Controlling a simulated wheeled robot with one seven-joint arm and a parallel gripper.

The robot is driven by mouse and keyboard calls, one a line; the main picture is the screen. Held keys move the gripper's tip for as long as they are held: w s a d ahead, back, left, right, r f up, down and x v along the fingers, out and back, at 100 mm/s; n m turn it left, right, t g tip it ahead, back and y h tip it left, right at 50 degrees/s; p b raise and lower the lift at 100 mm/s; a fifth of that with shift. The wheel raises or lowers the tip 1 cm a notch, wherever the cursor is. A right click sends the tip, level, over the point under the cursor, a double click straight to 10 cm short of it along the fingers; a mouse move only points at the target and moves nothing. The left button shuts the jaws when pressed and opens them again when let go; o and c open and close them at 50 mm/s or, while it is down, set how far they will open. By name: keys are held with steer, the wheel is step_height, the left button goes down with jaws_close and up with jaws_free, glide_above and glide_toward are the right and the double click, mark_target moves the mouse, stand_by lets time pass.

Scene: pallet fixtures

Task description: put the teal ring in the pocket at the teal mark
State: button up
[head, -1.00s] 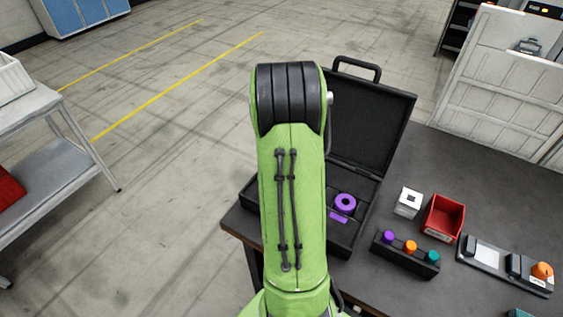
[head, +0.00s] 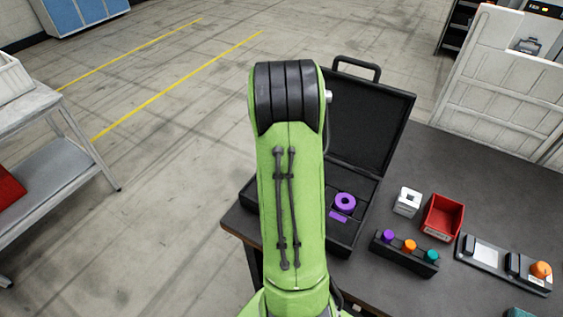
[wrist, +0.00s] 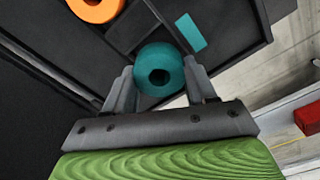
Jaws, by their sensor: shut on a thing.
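The teal ring (wrist: 158,68) is between the two fingers of my gripper (wrist: 160,82) in the wrist view, and the gripper is shut on it. The ring is over the open dark case (wrist: 235,20), beside the teal mark (wrist: 190,32), which lies just up and to the right of it. The ring and fingers hide part of the compartment by the mark. I cannot tell how high the ring is above the case floor. In the head view my arm hides the gripper, the teal ring and the left part of the case (head: 368,115).
An orange ring (wrist: 95,8) lies in another part of the case. A purple ring (head: 345,203) sits in the case by a purple mark (head: 339,216). To the right stand a white block (head: 408,202), a red bin (head: 442,217) and a dark block with coloured knobs (head: 405,255).

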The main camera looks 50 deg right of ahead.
steer(key=shift+f+b, duration=0.6)
steer(key=shift+f, duration=0.25)
steer(key=o, duration=1.2)
steer(key=shift+o, duration=0.5)
steer(key=shift+o, duration=0.9)
step_height(320, 180, up, 9)
steer(key=p, duration=0.7)
steer(key=shift+r+p, duration=0.15)
steer(key=shift+p, duration=0.2)
steer(key=shift+s+f, duration=0.1)
steer(key=shift+f, duration=0.1)
